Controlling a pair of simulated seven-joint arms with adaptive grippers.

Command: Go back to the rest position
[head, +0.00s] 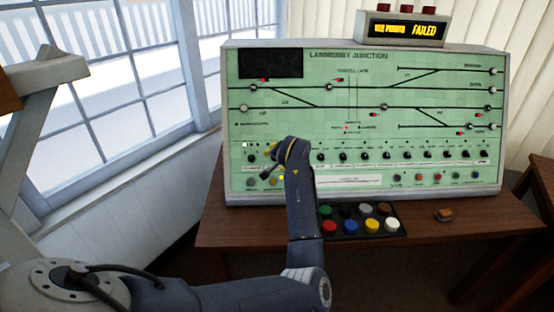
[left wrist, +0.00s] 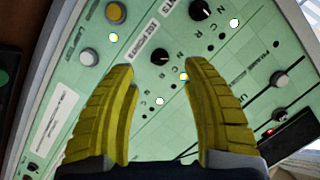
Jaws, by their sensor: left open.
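My left gripper (head: 268,160) is in front of the lower left part of a green signalling panel (head: 345,185), with the arm coming in from the left and bending upward. In the left wrist view, the two yellow ribbed fingers of the left gripper (left wrist: 160,72) are spread apart with nothing between them. The panel face (left wrist: 150,95) lies beyond them, showing a black rotary knob (left wrist: 160,54), a second black knob (left wrist: 200,10) and a round white button (left wrist: 88,56). Whether the fingers touch the panel cannot be told. My right gripper is in neither view.
The panel stands on a wooden desk (head: 480,222). A black tray (head: 399,228) of coloured buttons and a small brown block (head: 443,215) lie in front. A display box (head: 405,29) reading "FAILED" sits on top. Windows (head: 110,85) are at left.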

